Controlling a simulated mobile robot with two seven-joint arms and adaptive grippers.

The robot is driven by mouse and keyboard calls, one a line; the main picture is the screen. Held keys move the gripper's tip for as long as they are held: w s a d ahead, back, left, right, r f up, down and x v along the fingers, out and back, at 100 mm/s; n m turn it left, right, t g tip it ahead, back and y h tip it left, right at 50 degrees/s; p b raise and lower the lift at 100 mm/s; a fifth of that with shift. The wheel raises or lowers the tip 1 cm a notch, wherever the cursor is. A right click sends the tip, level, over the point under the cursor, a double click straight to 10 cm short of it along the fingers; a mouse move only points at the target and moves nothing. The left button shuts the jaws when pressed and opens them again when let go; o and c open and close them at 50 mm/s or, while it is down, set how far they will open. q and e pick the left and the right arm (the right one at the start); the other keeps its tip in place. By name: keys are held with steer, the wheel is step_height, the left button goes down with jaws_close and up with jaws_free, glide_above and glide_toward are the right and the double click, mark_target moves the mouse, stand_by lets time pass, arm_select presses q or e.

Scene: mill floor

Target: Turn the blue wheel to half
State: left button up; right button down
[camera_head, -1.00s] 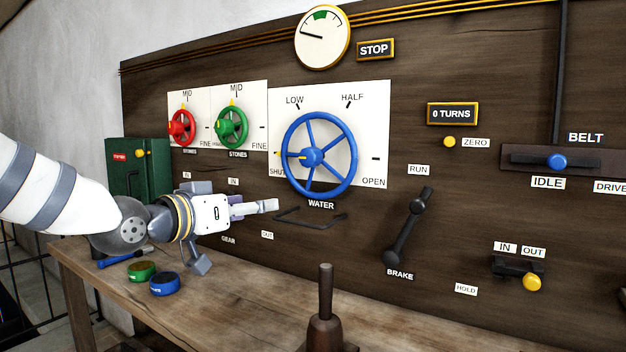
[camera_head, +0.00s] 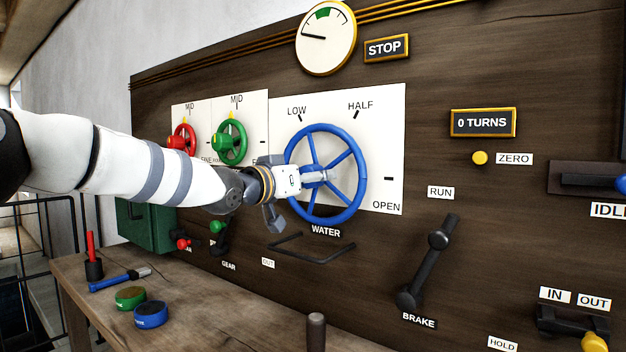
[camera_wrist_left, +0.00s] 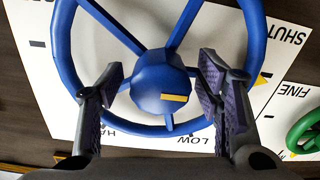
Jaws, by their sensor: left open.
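The blue wheel (camera_head: 363,172) is mounted on a white plate (camera_head: 392,130) marked LOW, HALF and OPEN, with WATER below. In the left wrist view its hub (camera_wrist_left: 160,75) lies between the two fingers. A yellow stripe (camera_wrist_left: 175,97) is on the hub. A yellow mark (camera_wrist_left: 262,79) shows just outside the rim, near the SHUT label. My left gripper (camera_head: 314,178) is open in front of the hub, one finger on each side of it in the wrist view. I cannot tell whether the fingers touch it. The SHUT side is hidden by my gripper in the head view. My right gripper is out of view.
Red (camera_head: 183,139) and green (camera_head: 231,142) wheels sit left of the blue one, close above my left arm. The brake lever (camera_head: 428,262) is at right. The gauge (camera_head: 326,37) needle points left, outside the green band.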

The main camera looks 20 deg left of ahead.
arm_select(q)
steer(key=shift+w+r, duration=0.1)
steer(key=shift+w, duration=0.15)
steer(key=c, duration=1.2)
steer(key=shift+o, duration=0.2)
